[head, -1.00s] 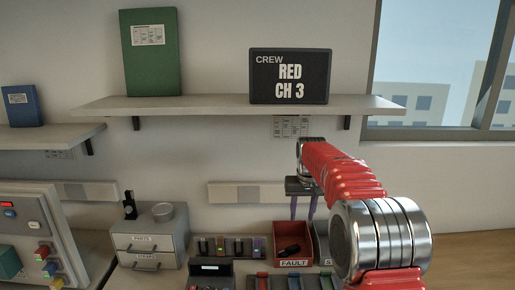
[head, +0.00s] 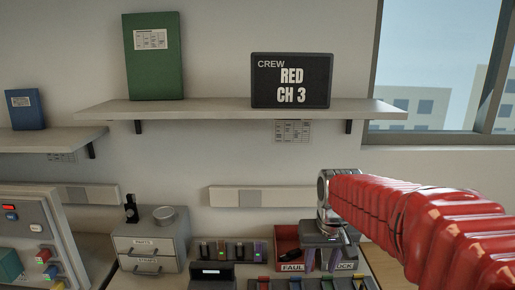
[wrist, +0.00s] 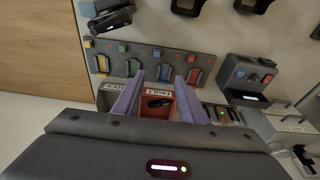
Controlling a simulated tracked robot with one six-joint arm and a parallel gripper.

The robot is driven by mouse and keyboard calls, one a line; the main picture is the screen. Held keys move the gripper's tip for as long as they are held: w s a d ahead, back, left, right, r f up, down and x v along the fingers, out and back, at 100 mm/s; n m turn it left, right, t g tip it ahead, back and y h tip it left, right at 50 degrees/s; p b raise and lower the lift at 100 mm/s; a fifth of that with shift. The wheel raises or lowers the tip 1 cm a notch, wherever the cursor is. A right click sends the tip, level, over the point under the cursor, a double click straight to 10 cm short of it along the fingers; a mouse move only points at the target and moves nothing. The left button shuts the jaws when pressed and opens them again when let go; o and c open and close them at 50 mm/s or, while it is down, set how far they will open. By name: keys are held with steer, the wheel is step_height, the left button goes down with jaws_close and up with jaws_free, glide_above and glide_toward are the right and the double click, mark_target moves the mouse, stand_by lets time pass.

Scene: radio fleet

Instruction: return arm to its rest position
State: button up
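My gripper (head: 321,262) hangs from my red arm at the lower right of the head view, in front of the stock bin, whose label is partly covered. Its two purple fingers are apart with nothing between them, which also shows in the wrist view (wrist: 159,82). Past the fingers is the red FAULT bin (wrist: 145,112) with a dark handset (wrist: 159,102) lying in it. The bin also shows in the head view (head: 287,233), partly hidden by my gripper.
A charger row with coloured tabs (wrist: 150,52) lies near the bins. A grey parts drawer unit (head: 150,250) and a control panel (head: 30,232) stand left. A shelf (head: 240,109) above holds a green binder (head: 155,60) and the RED CH 3 sign (head: 291,82).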

steer(key=s+r+t, duration=0.2)
steer(key=s+t, duration=0.1)
steer(key=s, duration=1.7)
steer(key=shift+s, duration=0.3)
